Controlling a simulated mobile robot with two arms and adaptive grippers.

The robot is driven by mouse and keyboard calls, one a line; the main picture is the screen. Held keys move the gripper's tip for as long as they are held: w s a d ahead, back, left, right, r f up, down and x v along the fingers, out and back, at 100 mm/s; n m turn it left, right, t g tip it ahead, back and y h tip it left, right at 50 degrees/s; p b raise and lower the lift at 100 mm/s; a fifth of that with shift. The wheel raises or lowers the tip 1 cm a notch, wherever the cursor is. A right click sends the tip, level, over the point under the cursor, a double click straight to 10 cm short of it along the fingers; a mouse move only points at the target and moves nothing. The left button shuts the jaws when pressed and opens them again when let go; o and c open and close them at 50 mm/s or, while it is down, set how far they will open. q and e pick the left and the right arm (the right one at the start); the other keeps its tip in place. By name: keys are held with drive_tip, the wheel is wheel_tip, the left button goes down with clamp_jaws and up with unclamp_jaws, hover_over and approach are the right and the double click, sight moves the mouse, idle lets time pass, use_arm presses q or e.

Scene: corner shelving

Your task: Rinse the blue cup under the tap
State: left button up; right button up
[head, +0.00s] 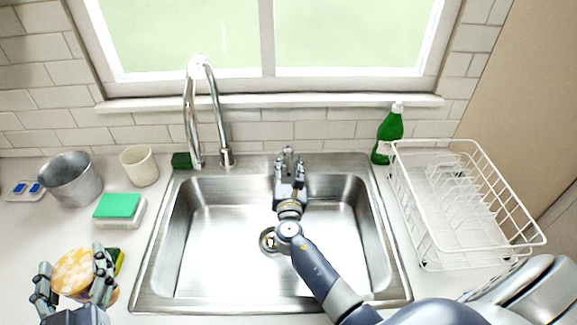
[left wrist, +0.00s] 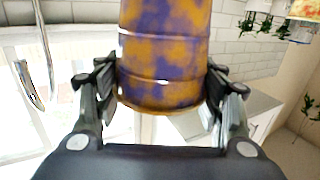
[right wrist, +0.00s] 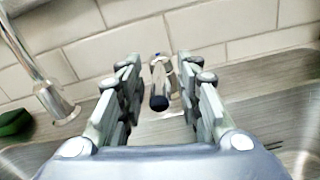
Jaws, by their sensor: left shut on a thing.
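A cup (left wrist: 165,55) with blue-purple and orange blotches is held between the fingers of my left gripper (left wrist: 162,95). In the head view, the cup (head: 73,268) and my left gripper (head: 73,285) are at the lower left, over the counter left of the sink. The chrome tap (head: 222,125) rises at the sink's back left; I see no water stream from it. My right gripper (head: 290,165) is at the sink's back edge. In the right wrist view its fingers are apart, with a small dark-tipped tap lever (right wrist: 160,88) between and beyond them.
The steel sink (head: 180,215) is empty inside. A metal pot (head: 72,182), a white cup (head: 139,167) and a green-topped sponge box (head: 118,206) stand left. A green bottle (head: 389,135) and white dish rack (head: 450,225) stand right. A dark green block (head: 181,160) sits by the tap.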

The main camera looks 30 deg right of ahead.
drive_tip(key=shift+c, duration=0.4)
clamp_jaws()
drive_tip(key=shift+d, duration=0.1)
drive_tip(key=shift+s+d+n+t+y, duration=0.1)
drive_tip(key=shift+d+n+t+y, duration=0.2)
drive_tip(key=shift+y, duration=0.3)
drive_tip(key=shift+s+d+n+t+y, duration=0.1)
drive_tip(key=shift+d+n+t+y, duration=0.05)
drive_tip(key=shift+n+y, duration=0.4)
drive_tip(key=shift+s+d+n+t+y, duration=0.1)
drive_tip(key=shift+d+n+t+y, duration=0.15)
drive_tip(key=shift+y, duration=0.4)
drive_tip(key=shift+a, duration=0.1)
drive_tip(key=shift+o, duration=0.4)
unclamp_jaws()
